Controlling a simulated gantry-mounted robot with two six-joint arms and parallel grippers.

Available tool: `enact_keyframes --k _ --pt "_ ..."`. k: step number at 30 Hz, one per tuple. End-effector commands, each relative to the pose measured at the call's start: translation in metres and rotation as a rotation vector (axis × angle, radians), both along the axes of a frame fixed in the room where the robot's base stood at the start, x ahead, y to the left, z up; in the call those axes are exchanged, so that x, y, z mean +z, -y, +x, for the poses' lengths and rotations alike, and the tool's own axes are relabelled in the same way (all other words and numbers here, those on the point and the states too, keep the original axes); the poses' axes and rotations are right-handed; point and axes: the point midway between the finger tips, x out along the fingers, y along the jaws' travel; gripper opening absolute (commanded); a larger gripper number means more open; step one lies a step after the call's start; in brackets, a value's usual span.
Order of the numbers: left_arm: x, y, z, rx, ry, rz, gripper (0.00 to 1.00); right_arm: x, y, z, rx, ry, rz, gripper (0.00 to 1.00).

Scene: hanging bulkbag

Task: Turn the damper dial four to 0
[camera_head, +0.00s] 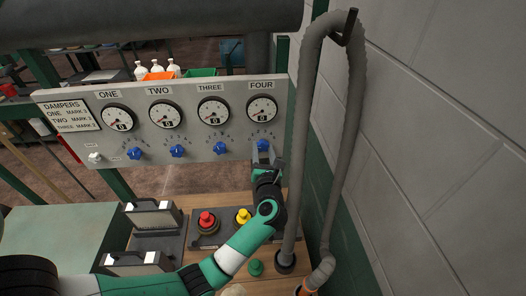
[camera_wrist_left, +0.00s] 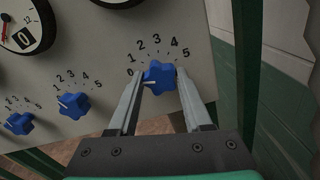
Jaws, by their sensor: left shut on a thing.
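The damper dial four (camera_wrist_left: 159,76) is a blue lobed knob below the gauge marked FOUR (camera_head: 262,109), at the right end of the grey panel (camera_head: 185,132). Its printed scale runs from 0 at left to 5 at right. The knob's white mark points left, close to the 0. My left gripper (camera_head: 263,150) is at this dial, with one finger on each side of the knob, shut on it. In the head view the gripper partly covers the knob. My right gripper is not in view.
Other blue dials (camera_head: 177,151) sit to the left along the panel. A grey hose (camera_head: 302,120) hangs close to the right of my left arm, before a block wall. Below are a red button (camera_head: 207,219) and a yellow button (camera_head: 243,215) on the bench.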

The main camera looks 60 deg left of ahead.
Motion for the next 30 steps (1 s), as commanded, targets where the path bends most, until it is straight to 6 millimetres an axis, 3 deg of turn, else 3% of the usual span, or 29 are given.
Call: enact_keyframes --k 13,14,18,30 --pt "0.0005 0.0000 0.0000 0.000 0.013 -0.005 0.00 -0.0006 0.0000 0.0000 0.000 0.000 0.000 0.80" --pt "0.0005 0.0000 0.0000 0.000 0.013 -0.005 0.53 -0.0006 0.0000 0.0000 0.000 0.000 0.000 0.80" --pt "0.0003 0.0000 0.0001 0.000 0.012 -0.005 0.78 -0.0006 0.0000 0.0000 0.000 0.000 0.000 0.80" --pt "0.0001 0.0081 -0.0020 -0.002 0.011 -0.003 0.80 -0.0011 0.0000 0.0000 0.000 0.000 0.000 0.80"
